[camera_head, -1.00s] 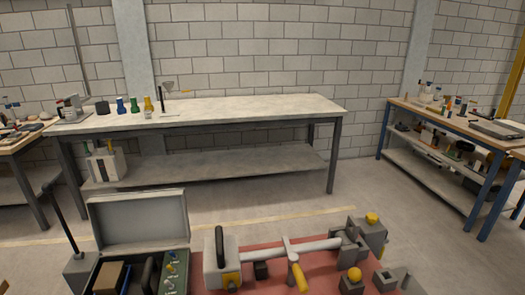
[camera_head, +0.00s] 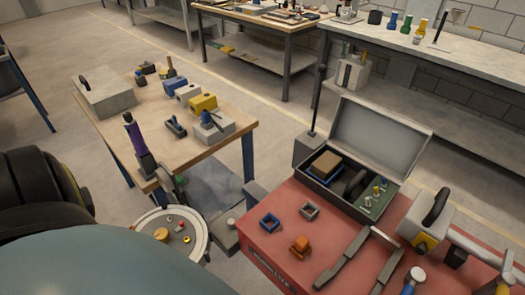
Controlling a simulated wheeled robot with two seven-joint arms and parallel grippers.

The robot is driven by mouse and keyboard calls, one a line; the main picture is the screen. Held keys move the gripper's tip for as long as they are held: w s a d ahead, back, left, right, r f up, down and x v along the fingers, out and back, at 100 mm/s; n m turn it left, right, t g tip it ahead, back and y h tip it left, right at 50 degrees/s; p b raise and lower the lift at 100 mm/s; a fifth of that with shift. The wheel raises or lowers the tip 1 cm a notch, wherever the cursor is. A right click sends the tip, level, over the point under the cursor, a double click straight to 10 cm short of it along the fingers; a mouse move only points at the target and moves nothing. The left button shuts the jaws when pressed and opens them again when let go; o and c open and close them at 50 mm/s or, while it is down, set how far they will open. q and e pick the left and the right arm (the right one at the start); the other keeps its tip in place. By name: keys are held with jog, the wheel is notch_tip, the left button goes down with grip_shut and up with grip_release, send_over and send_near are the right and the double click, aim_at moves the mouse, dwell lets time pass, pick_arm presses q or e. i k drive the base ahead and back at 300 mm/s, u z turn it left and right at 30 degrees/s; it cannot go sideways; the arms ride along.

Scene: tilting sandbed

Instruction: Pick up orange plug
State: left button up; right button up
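An orange block with a small raised top, which looks like the orange plug (camera_head: 300,246), sits on the red bench top (camera_head: 270,256) at the lower middle. I cannot make out either of my grippers in this view.
Long grey flat pieces (camera_head: 342,259) lie right of the orange block. An open grey case (camera_head: 383,138) stands behind. A round dish (camera_head: 203,245) with small knobs is at the left, and a wooden table (camera_head: 141,121) stands beyond it.

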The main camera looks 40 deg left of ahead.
aim_at(302, 243)
jog(key=u, duration=0.85)
